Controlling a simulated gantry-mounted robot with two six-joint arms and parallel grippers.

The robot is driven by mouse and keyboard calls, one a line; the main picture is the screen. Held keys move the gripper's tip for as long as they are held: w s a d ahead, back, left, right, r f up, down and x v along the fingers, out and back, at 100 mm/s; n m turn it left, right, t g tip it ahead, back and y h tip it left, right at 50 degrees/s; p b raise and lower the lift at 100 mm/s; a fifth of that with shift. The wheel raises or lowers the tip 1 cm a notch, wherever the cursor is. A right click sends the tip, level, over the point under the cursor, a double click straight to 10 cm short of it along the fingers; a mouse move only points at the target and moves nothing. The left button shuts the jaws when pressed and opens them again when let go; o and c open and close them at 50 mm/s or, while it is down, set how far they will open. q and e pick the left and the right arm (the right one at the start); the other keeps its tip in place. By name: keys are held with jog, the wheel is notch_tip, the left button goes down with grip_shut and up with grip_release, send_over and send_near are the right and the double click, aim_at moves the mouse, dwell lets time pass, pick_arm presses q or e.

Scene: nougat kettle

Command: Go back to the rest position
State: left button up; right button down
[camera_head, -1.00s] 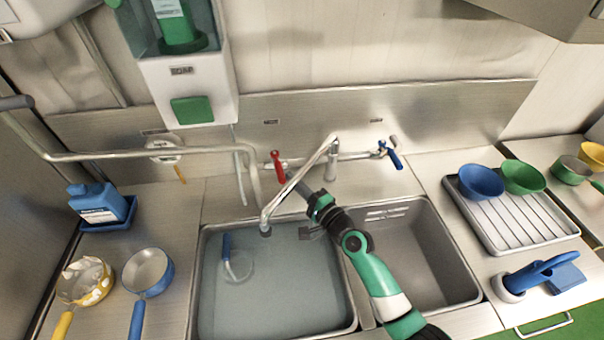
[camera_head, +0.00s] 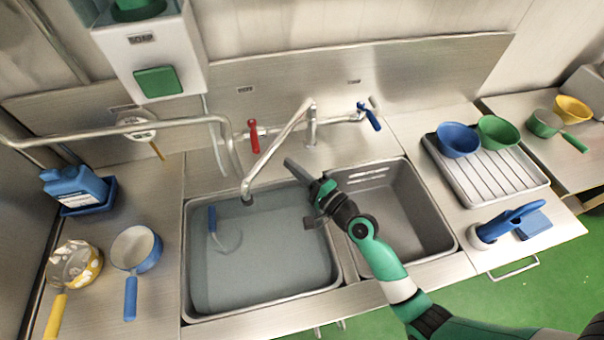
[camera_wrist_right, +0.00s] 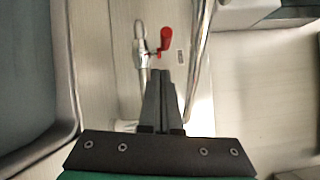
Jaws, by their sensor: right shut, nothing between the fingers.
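My right gripper (camera_head: 290,164) is over the back of the sink area, just right of the tap spout (camera_head: 272,163). Its fingers are together and hold nothing. In the right wrist view the shut fingers (camera_wrist_right: 162,75) point toward the red tap handle (camera_wrist_right: 166,38); this handle also shows in the head view (camera_head: 253,137). My right arm reaches in from the lower right, over the divider between the basins. My left gripper is not in view.
The left basin (camera_head: 265,290) holds water and a blue-handled tool (camera_head: 213,222). The right basin (camera_head: 420,235) looks empty. Two pans (camera_head: 137,248) (camera_head: 76,265) sit at left.

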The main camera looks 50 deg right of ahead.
jog(key=s, duration=0.2)
jog(key=s+a, duration=0.1)
jog(key=shift+s+a+f, duration=0.1)
jog(key=shift+s+a, duration=0.1)
jog(key=shift+s, duration=0.15)
jog(key=w+a+r+n+t+y, duration=0.1)
jog(key=a+r+n+y, duration=0.3)
jog(key=r, duration=0.6)
jog(key=w+a+r+n+t+h, duration=0.1)
jog(key=w+a+r+n+t, duration=0.1)
jog(key=r+n, duration=0.55)
jog(key=w+a+r+n+t+y, duration=0.1)
jog(key=a+r+n+y, duration=0.2)
jog(key=r, duration=0.9)
jog(key=s+a+r+n+t+h, duration=0.1)
jog(key=s+r+n+t+h, duration=0.25)
jog(key=r, duration=0.65)
jog(key=s+a+r+n+t+y, duration=0.15)
jog(key=s+r+n, duration=0.25)
jog(key=s+r, duration=0.5)
notch_tip(320, 180, up, 31)
jog(key=w+h+p, duration=0.1)
jog(key=w+p, duration=0.1)
jog(key=p, duration=2.7)
jog(key=shift+d+f, duration=0.15)
jog(key=shift+d, duration=0.1)
